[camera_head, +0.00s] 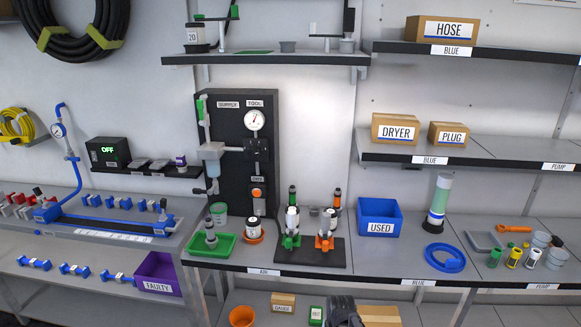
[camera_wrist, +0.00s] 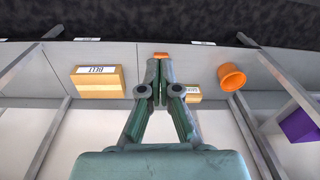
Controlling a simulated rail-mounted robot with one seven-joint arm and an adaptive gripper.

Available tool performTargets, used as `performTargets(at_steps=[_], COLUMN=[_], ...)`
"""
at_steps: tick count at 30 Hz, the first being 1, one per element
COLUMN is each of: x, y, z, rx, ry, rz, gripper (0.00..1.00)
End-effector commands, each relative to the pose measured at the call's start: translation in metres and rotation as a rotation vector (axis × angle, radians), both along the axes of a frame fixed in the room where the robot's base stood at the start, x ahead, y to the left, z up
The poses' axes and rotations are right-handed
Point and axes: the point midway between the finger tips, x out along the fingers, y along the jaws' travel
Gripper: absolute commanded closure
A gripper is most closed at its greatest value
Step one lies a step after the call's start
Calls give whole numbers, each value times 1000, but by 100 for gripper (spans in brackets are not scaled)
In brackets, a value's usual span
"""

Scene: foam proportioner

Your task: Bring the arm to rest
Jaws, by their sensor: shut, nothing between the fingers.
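My gripper (camera_wrist: 160,82) shows in the wrist view with its two fingers together and nothing between them. In the head view, part of my gripper or wrist (camera_head: 342,312) shows at the bottom edge, in front of the lower shelf and below the bench front. It appears clear of the things around it, though its exact gap to the lower shelf cannot be told.
On the lower shelf are an orange pot (camera_head: 241,316), a small gauge box (camera_head: 283,302) and a larger cardboard box (camera_wrist: 97,78). The bench above holds a blue USED bin (camera_head: 380,217) and a black stand (camera_head: 310,252) with tools. A purple FAULTY bin (camera_head: 158,274) stands left.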

Motion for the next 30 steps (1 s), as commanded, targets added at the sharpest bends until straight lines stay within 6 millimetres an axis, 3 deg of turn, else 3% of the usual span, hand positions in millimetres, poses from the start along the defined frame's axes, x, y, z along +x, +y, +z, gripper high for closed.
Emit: performTargets(at_steps=[1, 9, 15, 21, 25, 30], x=[-27, -144, -233, -313, -348, -369], y=[-4, -21, -31, -37, -38, -39], z=[-19, -93, -130, -155, -166, -173], rx=[-8, -33, -44, -45, -43, -41], ry=[47, 264, 415, 547, 609, 648], rz=[10, 45, 41, 34, 29, 24], gripper=[100, 100, 100, 100, 100, 100])
